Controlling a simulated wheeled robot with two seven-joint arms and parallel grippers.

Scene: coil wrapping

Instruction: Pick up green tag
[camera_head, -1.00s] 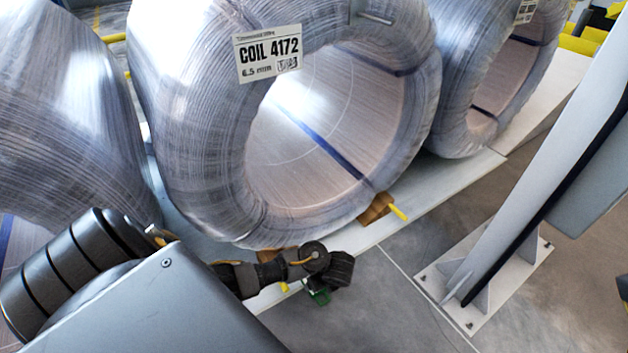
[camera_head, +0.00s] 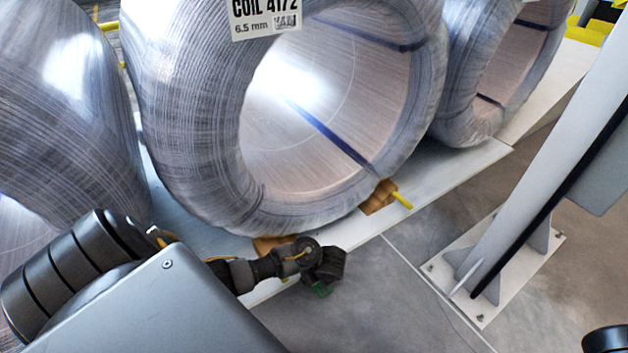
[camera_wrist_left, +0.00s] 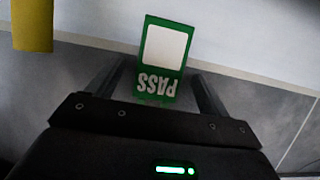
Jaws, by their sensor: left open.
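The green tag (camera_wrist_left: 161,62), with a white panel and the word PASS upside down, shows in the left wrist view. It lies between the two open fingers of my left gripper (camera_wrist_left: 157,78), with a gap on each side; I see no contact. In the head view only a small green piece of the tag (camera_head: 322,290) shows below my dark left gripper (camera_head: 326,268), beside the platform's front edge.
A large wrapped coil (camera_head: 190,130) labelled COIL 4172 stands on the pale platform (camera_head: 440,185), with other coils on both sides. Wooden wedges (camera_head: 378,198) sit beneath it. A yellow piece (camera_wrist_left: 32,25) hangs at upper left. A grey post (camera_head: 545,160) stands right.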

